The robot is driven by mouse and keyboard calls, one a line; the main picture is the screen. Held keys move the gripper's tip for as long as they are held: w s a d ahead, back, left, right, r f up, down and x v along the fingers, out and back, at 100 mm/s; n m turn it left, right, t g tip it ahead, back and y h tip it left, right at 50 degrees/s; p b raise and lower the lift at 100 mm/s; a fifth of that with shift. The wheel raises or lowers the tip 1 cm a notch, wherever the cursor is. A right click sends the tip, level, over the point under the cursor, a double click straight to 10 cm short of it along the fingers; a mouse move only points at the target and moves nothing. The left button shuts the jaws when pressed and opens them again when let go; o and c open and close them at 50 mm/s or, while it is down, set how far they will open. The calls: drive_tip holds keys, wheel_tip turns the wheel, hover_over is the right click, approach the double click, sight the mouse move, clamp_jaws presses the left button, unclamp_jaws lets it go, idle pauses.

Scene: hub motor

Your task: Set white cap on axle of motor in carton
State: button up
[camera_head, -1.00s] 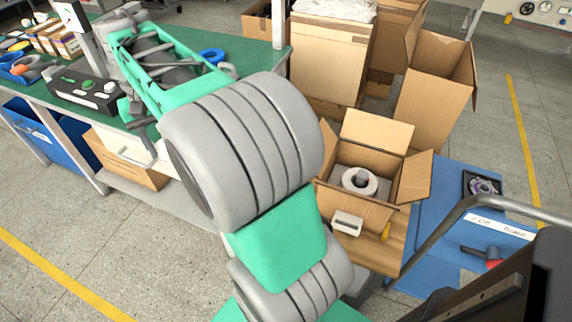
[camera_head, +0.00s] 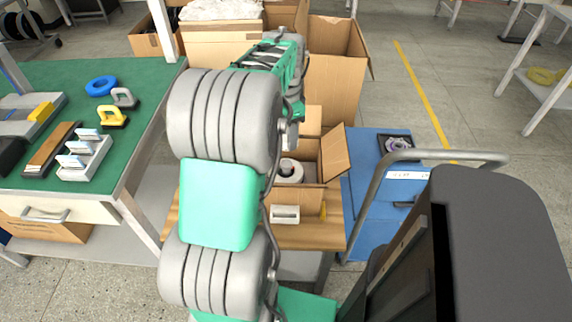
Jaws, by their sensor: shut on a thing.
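The open carton (camera_head: 315,197) stands right of my arm. In it is the motor (camera_head: 290,172), a pale ring-shaped body facing up, partly hidden by the carton and my arm. My arm reaches away and its far end bends down just behind the carton's left side in the picture. My gripper (camera_head: 290,133) shows only as a small grey part below the green wrist. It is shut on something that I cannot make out. I cannot make out the white cap, and the axle is too small to tell.
The carton stands on a wooden board (camera_head: 325,232), with a blue cart surface (camera_head: 370,225) and grey rail (camera_head: 375,190) to the right. A green workbench (camera_head: 140,80) with parts lies left. Larger open cartons (camera_head: 335,80) stand behind.

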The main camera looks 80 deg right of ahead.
sight(286, 163)
wheel_tip(286, 163, down, 10)
drive_tip(key=shift+r+b, duration=0.15)
drive_tip(key=shift+b, duration=0.35)
drive_tip(key=o, duration=1.3)
drive_tip(key=shift+r, duration=0.1)
drive_tip(key=shift+r, duration=0.1)
